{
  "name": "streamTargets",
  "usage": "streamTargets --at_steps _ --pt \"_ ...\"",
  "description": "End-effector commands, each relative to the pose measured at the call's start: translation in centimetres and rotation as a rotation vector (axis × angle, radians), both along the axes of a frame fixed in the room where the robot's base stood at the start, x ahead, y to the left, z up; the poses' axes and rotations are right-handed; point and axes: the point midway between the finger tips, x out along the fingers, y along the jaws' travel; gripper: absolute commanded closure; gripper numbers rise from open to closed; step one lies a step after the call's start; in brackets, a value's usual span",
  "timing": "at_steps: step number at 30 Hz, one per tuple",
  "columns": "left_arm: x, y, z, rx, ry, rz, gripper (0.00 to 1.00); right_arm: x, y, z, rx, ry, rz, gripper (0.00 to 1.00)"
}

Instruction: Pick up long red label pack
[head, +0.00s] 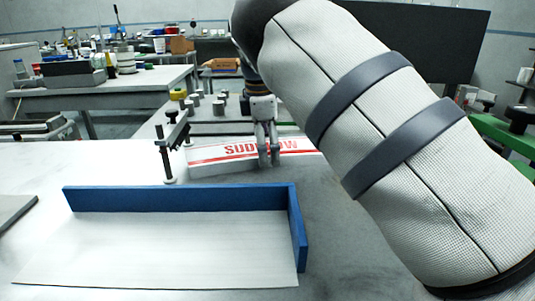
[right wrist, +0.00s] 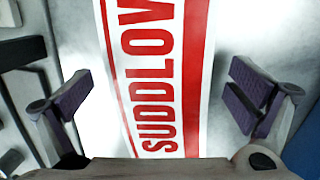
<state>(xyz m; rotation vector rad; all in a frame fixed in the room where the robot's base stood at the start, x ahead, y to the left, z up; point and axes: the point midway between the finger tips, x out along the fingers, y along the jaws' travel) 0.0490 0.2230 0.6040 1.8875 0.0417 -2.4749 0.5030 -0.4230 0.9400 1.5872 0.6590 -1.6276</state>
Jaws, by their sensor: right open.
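The long label pack (head: 215,154) is white with red lettering and red stripes. It lies on the table behind the blue-edged tray in the head view. My right gripper (head: 268,158) is in front of part of the pack and hides some of its lettering. In the right wrist view the pack (right wrist: 157,75) runs between the spread fingers of my right gripper (right wrist: 160,92). The gripper is open, with a gap on each side of the pack, and holds nothing. My left gripper is not in view.
A blue-walled corner tray (head: 180,199) with a pale flat floor stands in front of the pack. A dark post fixture (head: 171,150) stands just left of the pack. Several grey cylinders (head: 218,106) stand behind it. The table at left is mostly clear.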

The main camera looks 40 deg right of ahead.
Motion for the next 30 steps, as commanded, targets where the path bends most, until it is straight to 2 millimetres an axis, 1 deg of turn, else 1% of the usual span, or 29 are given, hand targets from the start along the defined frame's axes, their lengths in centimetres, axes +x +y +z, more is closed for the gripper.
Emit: streamTargets --at_steps 2,7,8,9,14,15,18,25,28,30 --pt "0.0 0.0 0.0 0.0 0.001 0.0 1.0 0.0 -0.1 -0.6 -0.001 0.002 -0.001 0.0" --pt "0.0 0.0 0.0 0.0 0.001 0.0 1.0 0.0 -0.1 -0.6 0.0 0.0 -0.001 0.0" --pt "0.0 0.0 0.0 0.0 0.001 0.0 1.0 0.0 -0.1 -0.6 0.0 0.0 -0.001 0.02" --pt "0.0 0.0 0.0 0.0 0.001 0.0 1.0 0.0 -0.1 -0.6 0.0 0.0 -0.001 0.11" --pt "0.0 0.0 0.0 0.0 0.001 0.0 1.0 0.0 -0.1 -0.6 0.001 0.001 -0.001 0.48" --pt "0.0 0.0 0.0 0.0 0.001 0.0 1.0 0.0 -0.1 -0.6 0.001 0.001 -0.001 0.57" --pt "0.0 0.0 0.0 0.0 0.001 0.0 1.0 0.0 -0.1 -0.6 -0.001 -0.001 -0.001 0.76" --pt "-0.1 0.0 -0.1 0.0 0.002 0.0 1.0 0.1 -0.1 -0.4 0.0 0.0 -0.001 0.76" --pt "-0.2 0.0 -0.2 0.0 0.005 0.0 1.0 0.1 -0.1 0.5 0.0 -0.002 -0.001 0.78" --pt "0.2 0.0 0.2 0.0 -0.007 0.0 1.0 -0.5 0.4 0.9 0.002 -0.003 -0.002 0.78"
